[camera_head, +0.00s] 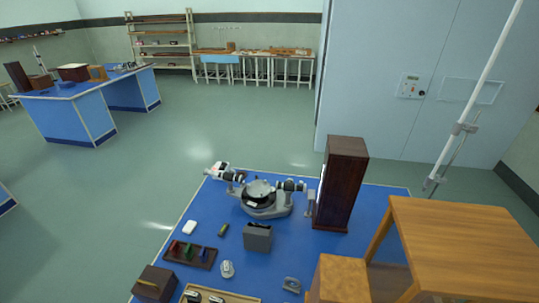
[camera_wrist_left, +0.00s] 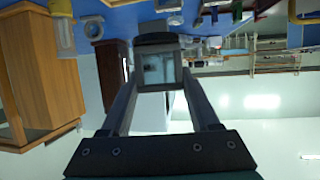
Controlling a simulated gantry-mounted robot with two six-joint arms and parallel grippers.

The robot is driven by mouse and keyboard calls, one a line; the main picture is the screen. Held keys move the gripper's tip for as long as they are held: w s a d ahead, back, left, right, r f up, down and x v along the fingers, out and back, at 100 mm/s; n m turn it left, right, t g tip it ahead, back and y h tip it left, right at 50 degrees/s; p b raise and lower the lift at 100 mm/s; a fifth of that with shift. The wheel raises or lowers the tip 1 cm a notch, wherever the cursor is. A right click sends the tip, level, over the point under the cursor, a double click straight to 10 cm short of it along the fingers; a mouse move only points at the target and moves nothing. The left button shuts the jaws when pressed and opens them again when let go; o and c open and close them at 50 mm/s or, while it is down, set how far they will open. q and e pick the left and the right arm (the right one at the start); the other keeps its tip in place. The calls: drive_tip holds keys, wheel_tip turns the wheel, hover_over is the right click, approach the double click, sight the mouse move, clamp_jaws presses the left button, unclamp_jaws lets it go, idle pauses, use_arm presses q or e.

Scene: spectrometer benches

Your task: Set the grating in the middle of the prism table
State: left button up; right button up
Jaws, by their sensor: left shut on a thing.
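In the left wrist view my left gripper (camera_wrist_left: 160,82) is shut on the grating (camera_wrist_left: 158,70), a small square pane in a dark frame, held between the two fingertips. Neither gripper shows in the head view, so I cannot tell the grating's height over the prism table.
A tall dark wooden case (camera_head: 341,185) stands close to the spectrometer's right. A grey box (camera_head: 257,238) is in front of it. A rack with coloured pieces (camera_head: 190,254), a white block (camera_head: 189,227) and a dark wooden box (camera_head: 155,283) lie front left. A wooden stool (camera_head: 465,235) is at right.

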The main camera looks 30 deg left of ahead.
use_arm(q)
drive_tip(key=w+d+r+m+h, duration=0.2)
drive_tip(key=w+d+r+h, duration=0.1)
drive_tip(key=w+d, duration=0.65)
drive_tip(key=s+r+p, duration=0.3)
drive_tip(key=r+p, duration=0.6)
drive_tip(key=p, duration=0.1)
drive_tip(key=s+r+p, duration=0.3)
drive_tip(key=r+p, duration=0.6)
drive_tip(key=p, duration=0.2)
drive_tip(key=shift+s+a+r+y, duration=0.3)
drive_tip(key=shift+s+a+r, duration=0.05)
drive_tip(key=shift+s, duration=0.05)
